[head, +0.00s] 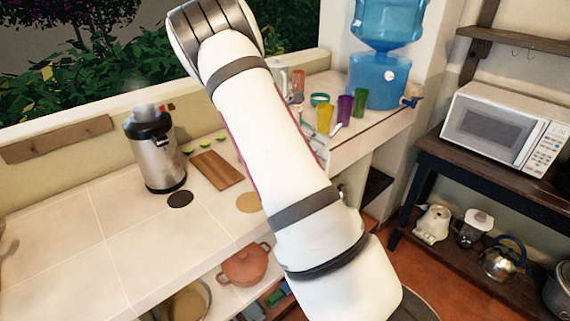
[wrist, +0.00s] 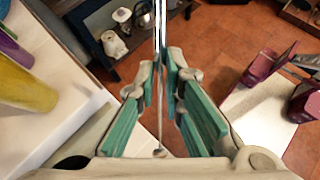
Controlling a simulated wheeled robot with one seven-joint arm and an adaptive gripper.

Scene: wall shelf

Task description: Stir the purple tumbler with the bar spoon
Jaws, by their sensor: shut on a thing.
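The purple tumbler (head: 344,108) stands upright on the counter, between a yellow and a green one. In the wrist view part of the purple tumbler (wrist: 10,50) shows at the left edge, beyond the yellow one. My gripper (wrist: 160,72) is shut on the bar spoon (wrist: 160,25), a thin shiny metal rod that runs up the picture between the teal finger pads. The spoon is apart from the tumbler, off to its right in the wrist view. In the head view my arm hides the gripper and the spoon.
A yellow tumbler (head: 324,119) and a green tumbler (head: 361,102) flank the purple one closely. A blue water dispenser (head: 378,85) stands behind them. A steel airpot (head: 155,150) and a wooden board (head: 216,170) are on the left counter. A microwave (head: 508,128) stands right.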

